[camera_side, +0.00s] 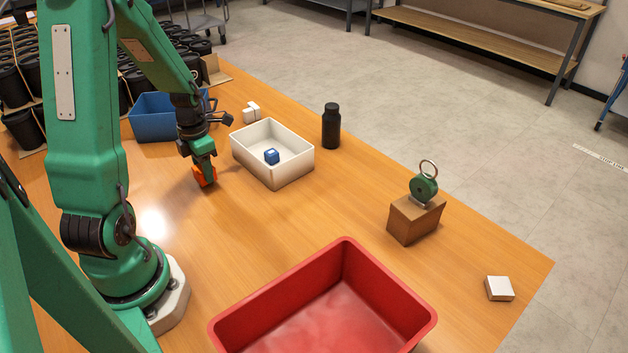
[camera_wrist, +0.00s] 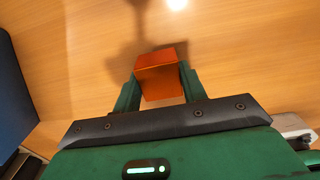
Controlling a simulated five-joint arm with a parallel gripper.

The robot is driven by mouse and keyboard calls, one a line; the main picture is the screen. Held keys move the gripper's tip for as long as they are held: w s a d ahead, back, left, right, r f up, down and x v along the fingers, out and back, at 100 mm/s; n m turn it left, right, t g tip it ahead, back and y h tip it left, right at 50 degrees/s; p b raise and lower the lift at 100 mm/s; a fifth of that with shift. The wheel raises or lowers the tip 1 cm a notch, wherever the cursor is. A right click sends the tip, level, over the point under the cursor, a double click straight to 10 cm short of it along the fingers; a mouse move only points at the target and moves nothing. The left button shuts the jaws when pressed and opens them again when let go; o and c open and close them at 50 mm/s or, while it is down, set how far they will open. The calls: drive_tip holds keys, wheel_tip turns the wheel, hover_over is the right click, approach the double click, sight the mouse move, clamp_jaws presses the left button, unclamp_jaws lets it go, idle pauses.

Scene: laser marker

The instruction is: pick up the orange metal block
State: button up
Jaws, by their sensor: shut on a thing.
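The orange metal block (camera_wrist: 161,76) sits between the two green fingers of my gripper (camera_wrist: 160,88) in the wrist view. My gripper is shut on it. In the side view the orange block (camera_side: 204,177) shows below my gripper (camera_side: 203,168), partly covered by the fingers, low over the wooden table. I cannot tell for sure whether the block touches the table.
A white bin (camera_side: 291,172) with a blue cube (camera_side: 271,156) stands right of my gripper. A blue bin (camera_side: 152,124) is behind it. A black bottle (camera_side: 331,127), a brown block (camera_side: 412,222) with a green ringed part (camera_side: 424,188), and a red bin (camera_side: 255,303) stand farther off.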

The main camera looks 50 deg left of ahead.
drive_tip(key=r, duration=0.3)
drive_tip(key=shift+w+d+r, duration=0.1)
drive_tip(key=shift+w+d, duration=0.05)
drive_tip(key=shift+d, duration=0.25)
drive_tip(key=w+d+r, duration=0.2)
drive_tip(key=d+r, duration=0.4)
drive_tip(key=d, duration=0.4)
drive_tip(key=shift+d+r, duration=0.15)
drive_tip(key=shift+d, duration=0.2)
